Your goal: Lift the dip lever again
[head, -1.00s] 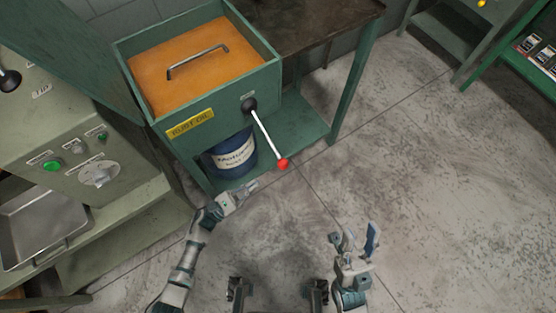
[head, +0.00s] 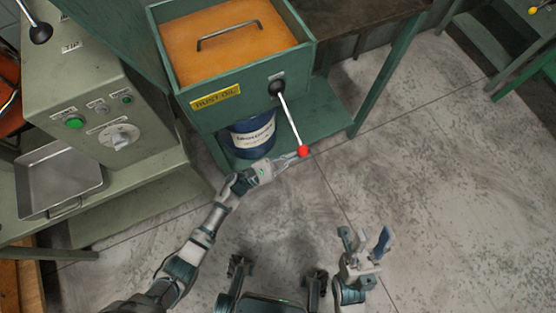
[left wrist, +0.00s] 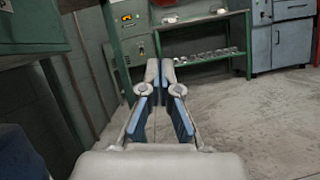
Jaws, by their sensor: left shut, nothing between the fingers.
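The dip lever (head: 290,119) is a white rod on a black pivot at the front of the green rust oil tank (head: 215,96). It slants down to the right and ends in a red knob (head: 303,151). My left gripper (head: 297,157) is shut and empty, its fingertips at or just beneath the knob in the head view; I cannot tell whether they touch. In the left wrist view the closed fingers (left wrist: 153,72) show, but the lever does not. My right gripper (head: 364,246) is open and empty over the floor. An orange slab with a handle (head: 229,45) fills the tank.
A blue drum (head: 254,138) stands on the shelf below the tank. At left is a control panel with a green button (head: 75,122) and a metal tray (head: 58,182). The floor (head: 440,190) at right is clear.

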